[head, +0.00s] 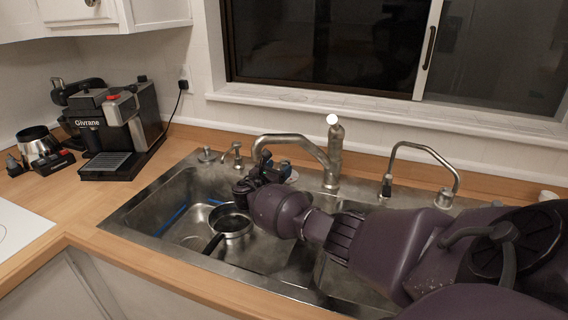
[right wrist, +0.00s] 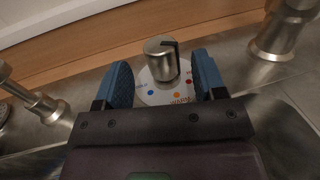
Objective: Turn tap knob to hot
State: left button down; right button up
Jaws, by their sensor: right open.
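The tap knob (right wrist: 160,58) is a short metal cylinder with a dark pointer on its top right. It stands on a round white dial (right wrist: 158,92) with blue, orange and red dots, and the pointer lies on the red dot's side. In the right wrist view my right gripper (right wrist: 163,78) is open, with one blue finger on each side of the knob, apart from it. In the head view my right gripper (head: 266,170) hides the knob behind the sink. The main tap (head: 334,155) stands to its right. My left gripper is out of view.
The sink (head: 150,215) holds a dark pan (head: 230,220). A second thin tap (head: 440,175) stands at the right, and a soap dispenser (head: 237,155) at the left. A coffee machine (head: 115,125) stands on the wooden counter at the left. A window ledge runs behind.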

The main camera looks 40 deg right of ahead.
jog(key=shift+v, duration=1.05)
jog(key=shift+s+a, duration=0.15)
jog(key=shift+a, duration=0.2)
